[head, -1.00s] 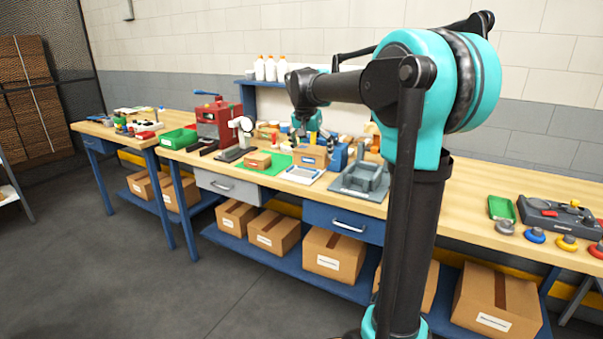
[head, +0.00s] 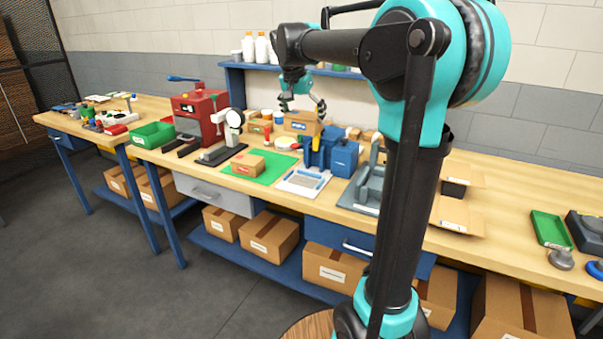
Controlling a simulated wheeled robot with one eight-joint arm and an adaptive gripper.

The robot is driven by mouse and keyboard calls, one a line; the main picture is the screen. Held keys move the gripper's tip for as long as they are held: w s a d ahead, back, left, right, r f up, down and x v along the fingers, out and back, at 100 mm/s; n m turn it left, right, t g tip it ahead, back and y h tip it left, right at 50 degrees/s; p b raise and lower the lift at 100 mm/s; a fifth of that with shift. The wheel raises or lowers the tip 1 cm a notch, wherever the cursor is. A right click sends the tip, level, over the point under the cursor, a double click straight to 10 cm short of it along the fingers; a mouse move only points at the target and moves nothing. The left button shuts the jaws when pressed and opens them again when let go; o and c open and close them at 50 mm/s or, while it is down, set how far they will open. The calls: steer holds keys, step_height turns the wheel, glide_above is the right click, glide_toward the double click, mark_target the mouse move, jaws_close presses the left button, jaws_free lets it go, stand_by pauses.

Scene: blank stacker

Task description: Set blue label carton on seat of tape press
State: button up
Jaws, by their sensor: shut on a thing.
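The blue label carton (head: 302,123) is a small brown box with a blue label on its front. My gripper (head: 303,108) is shut on it from above, with a finger at each side. The carton is held above the bench, behind and left of a blue machine (head: 343,160); its underside is partly hidden. A grey fixture (head: 365,190) with a raised cradle stands to the right, partly behind my arm. A red machine (head: 196,117) with a blue lever stands to the left. I cannot tell for sure which of these is the tape press.
A red-label carton (head: 248,166) lies on a green mat (head: 272,170). A white-and-blue tray (head: 303,181) lies in front of the blue machine. A grey dial stand (head: 222,150) and a green bin (head: 153,134) are at left. An open carton (head: 458,215) is right of my arm.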

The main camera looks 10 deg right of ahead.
step_height(320, 180, down, 19)
steer(key=shift+f, duration=0.2)
stand_by(0.3)
steer(key=shift+f, duration=0.1)
steer(key=o, duration=0.8)
steer(key=shift+o, duration=0.2)
steer(key=v, duration=1.2)
steer(key=s+d+f+n+y, duration=0.1)
steer(key=s+d+f+n, duration=0.2)
steer(key=s+f, duration=0.8)
steer(key=s+d+f+n+y, duration=0.1)
steer(key=s+d+f+n, duration=0.2)
steer(key=s+f, duration=0.7)
steer(key=s+n, duration=0.1)
steer(key=s, duration=0.4)
steer(key=shift+s+d+f+y, duration=0.25)
steer(key=shift+d+f+y, duration=0.15)
